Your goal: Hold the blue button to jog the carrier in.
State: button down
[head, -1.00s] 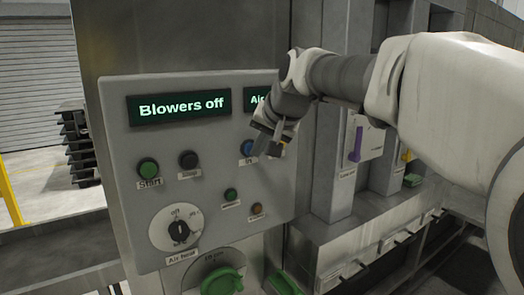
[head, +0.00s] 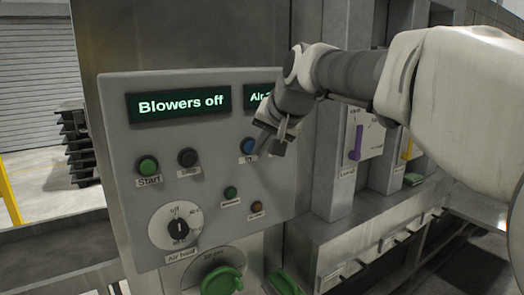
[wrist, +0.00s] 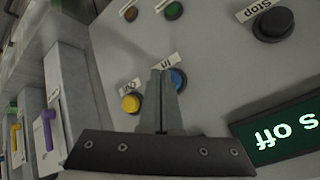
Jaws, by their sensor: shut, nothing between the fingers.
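The blue button (head: 248,146) is on the upper right of the grey control panel (head: 120,110), with a label reading "In" below it. In the wrist view the blue button (wrist: 178,79) is partly hidden behind my fingers. My gripper (head: 264,150) is shut and empty, just right of the blue button in the head view. In the wrist view my gripper's fingertips (wrist: 166,72) overlap the "In" label and the button's edge. I cannot tell whether they touch the button. A yellow button (wrist: 130,103) labelled "Out" sits beside it.
A green Start button (head: 148,166), a black Stop button (head: 188,157) and smaller green (head: 230,193) and orange (head: 257,207) buttons share the panel. A display (head: 180,104) reads "Blowers off". The Air heat dial (head: 178,228) is below. Grey machine posts (head: 335,170) stand right.

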jog(key=shift+s+d, duration=0.2)
jog(key=shift+s, duration=0.1)
jog(key=s+d+b, duration=0.1)
jog(key=s, duration=0.1)
jog(key=s+d+b, duration=0.1)
jog(key=s, duration=0.1)
jog(key=shift+d+b, duration=0.3)
jog(key=shift+d, duration=0.1)
jog(key=s+d+f+h, duration=0.1)
jog(key=s+d+f, duration=0.3)
jog(key=s+f, duration=0.3)
jog(key=s+d+f+n+g+h+b, duration=0.1)
jog(key=s+d+f, duration=0.3)
jog(key=s+f, duration=0.3)
jog(key=s+d+f+g+h, duration=0.1)
jog(key=s+d+f+h, duration=0.1)
jog(key=s+d+f, duration=0.3)
jog(key=s+f, duration=0.2)
jog(key=s, duration=0.2)
jog(key=shift+s+f+n+b, duration=0.25)
jog(key=shift+f+n+b, duration=0.05)
jog(key=shift+n, duration=0.1)
